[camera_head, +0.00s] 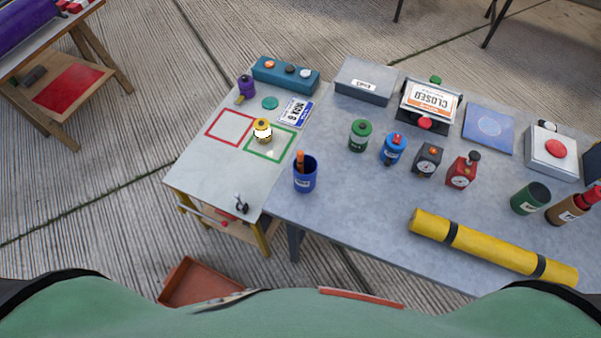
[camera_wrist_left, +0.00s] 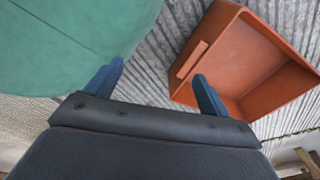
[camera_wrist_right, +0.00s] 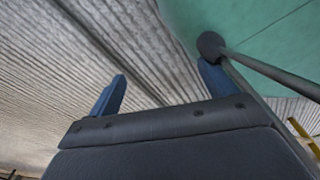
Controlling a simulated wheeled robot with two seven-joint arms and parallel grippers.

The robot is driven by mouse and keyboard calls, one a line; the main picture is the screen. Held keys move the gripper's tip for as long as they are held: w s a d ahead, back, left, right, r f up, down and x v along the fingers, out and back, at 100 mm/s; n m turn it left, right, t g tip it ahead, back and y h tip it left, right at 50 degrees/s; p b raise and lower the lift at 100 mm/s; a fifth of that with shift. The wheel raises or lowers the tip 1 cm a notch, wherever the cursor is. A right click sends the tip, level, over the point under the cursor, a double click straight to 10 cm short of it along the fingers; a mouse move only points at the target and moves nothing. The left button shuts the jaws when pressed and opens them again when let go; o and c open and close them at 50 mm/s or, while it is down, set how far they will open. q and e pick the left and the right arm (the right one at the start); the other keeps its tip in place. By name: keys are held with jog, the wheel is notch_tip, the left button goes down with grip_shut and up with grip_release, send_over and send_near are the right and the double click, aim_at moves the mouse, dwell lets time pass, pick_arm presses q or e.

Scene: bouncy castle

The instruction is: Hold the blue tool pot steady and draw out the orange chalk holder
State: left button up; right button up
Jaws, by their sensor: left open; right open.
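The blue tool pot (camera_head: 305,178) stands upright near the left front corner of the grey table in the head view. The orange chalk holder (camera_head: 300,158) stands in it, with its upper end showing above the rim and its lower part hidden. My left gripper (camera_wrist_left: 158,85) is open and empty in the left wrist view, low beside my green body, with an orange-red bin beyond its fingers. My right gripper (camera_wrist_right: 160,90) is open and empty in the right wrist view, over bare floor beside my body. Neither gripper is in the head view, and both are away from the pot.
An orange-red bin (camera_head: 203,282) lies on the floor. Left of the pot, a small table (camera_head: 205,165) holds a yellow item (camera_head: 262,131). Right of it stand a green canister (camera_head: 359,135) and a blue one (camera_head: 393,149). A yellow roll (camera_head: 490,248) lies along the front edge.

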pick_arm(q)
jog(key=shift+w+d+r+t, duration=0.1)
jog(key=shift+w+t, duration=0.2)
jog(key=shift+w, duration=0.1)
pick_arm(e)
jog(key=shift+w+a+r+t, duration=0.15)
jog(key=shift+w+t, duration=0.15)
jog(key=shift+w, duration=0.15)
pick_arm(q)
jog(key=shift+s, duration=0.1)
pick_arm(e)
jog(key=shift+o, duration=0.2)
jog(key=shift+s, duration=0.1)
